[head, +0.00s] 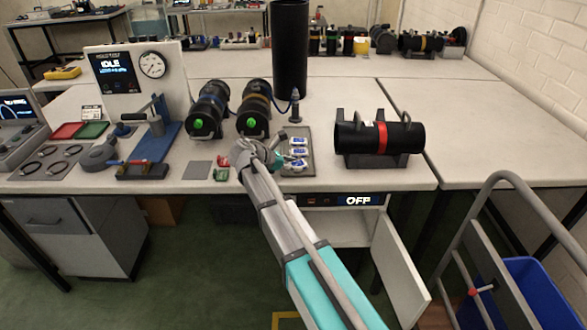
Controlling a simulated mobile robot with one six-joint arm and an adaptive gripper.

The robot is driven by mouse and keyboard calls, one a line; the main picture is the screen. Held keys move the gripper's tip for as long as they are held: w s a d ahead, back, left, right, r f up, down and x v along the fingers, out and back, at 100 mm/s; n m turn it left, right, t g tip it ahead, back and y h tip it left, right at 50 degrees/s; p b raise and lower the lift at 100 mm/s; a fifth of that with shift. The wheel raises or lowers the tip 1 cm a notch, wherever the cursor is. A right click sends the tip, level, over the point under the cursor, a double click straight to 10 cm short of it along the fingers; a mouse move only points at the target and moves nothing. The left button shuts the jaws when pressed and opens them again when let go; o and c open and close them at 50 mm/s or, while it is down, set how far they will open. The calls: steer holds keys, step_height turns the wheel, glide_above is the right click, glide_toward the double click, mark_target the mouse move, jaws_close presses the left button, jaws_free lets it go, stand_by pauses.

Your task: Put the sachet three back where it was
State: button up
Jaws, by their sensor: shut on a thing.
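Several small white-and-blue packets, which look like the sachets, lie in a column on a grey tray (307,133) in the middle of the front table. The packets (298,152) show no readable numbers, so I cannot tell which is sachet three. My gripper (257,150) is just left of the tray, low over the table. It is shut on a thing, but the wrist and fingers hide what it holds. My arm comes in from the lower right and covers the tray's near left edge.
A red piece (222,161) and a green piece (221,174) lie left of my gripper. Two dark cylinders with green end knobs (208,110) stand behind. A black cylinder with a red band (382,138) sits on a cradle at right. A tall black tube (290,50) stands behind.

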steer(key=shift+f, duration=0.15)
steer(key=o, duration=1)
steer(key=shift+s+a+r, duration=0.1)
steer(key=shift+a+r, duration=0.1)
steer(key=shift+r, duration=0.1)
steer(key=p+v, duration=0.5)
steer(key=v, duration=0.5)
steer(key=shift+a+r+p, duration=0.15)
steer(key=shift+a+p, duration=0.05)
steer(key=shift+p, duration=0.1)
steer(key=shift+s+a+r, duration=0.15)
steer(key=shift+s+a, duration=0.15)
steer(key=shift+a, duration=0.2)
steer(key=shift+d, duration=0.1)
